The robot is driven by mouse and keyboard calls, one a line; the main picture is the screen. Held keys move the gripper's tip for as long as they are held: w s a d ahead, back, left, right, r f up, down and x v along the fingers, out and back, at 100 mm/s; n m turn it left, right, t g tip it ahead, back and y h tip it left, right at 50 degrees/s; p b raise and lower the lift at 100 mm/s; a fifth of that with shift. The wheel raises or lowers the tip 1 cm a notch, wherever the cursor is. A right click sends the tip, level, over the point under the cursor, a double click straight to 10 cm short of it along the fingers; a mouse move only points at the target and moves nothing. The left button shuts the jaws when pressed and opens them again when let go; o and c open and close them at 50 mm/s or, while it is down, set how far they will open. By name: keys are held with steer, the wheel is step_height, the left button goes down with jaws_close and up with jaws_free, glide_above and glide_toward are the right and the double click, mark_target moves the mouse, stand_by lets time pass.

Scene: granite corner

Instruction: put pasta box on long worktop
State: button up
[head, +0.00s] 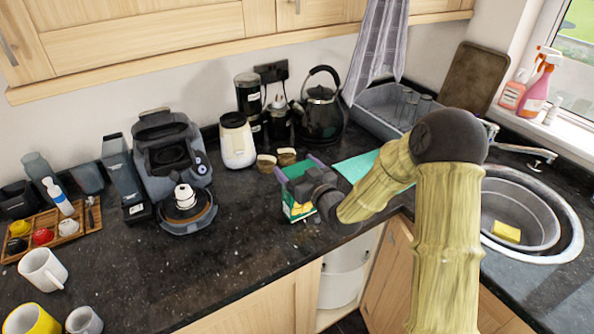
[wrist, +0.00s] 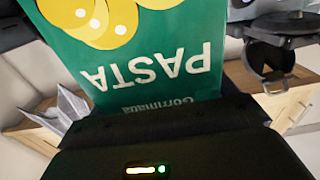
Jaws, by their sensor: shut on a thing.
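The pasta box is green with yellow pasta shapes and white lettering, and it fills much of the wrist view (wrist: 150,62). In the head view a green and yellow part of the box (head: 297,207) shows below my gripper (head: 305,180). My gripper is shut on the box. The box is over or on the long worktop (head: 255,240), near its front edge; I cannot tell whether its base touches the surface. My gripper and wrist hide part of the box in the head view.
A coffee machine (head: 170,165), a cream canister (head: 237,140) and a black kettle (head: 320,107) stand behind and left. A green mat (head: 358,166), a dish rack (head: 395,110) and the sink (head: 515,215) lie right. Dark worktop left of the box is clear.

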steer(key=shift+f, duration=0.5)
steer(key=shift+f, duration=0.2)
steer(key=o, duration=1.9)
steer(key=shift+r, duration=0.15)
steer(key=b+v, duration=0.3)
steer(key=v, duration=0.9)
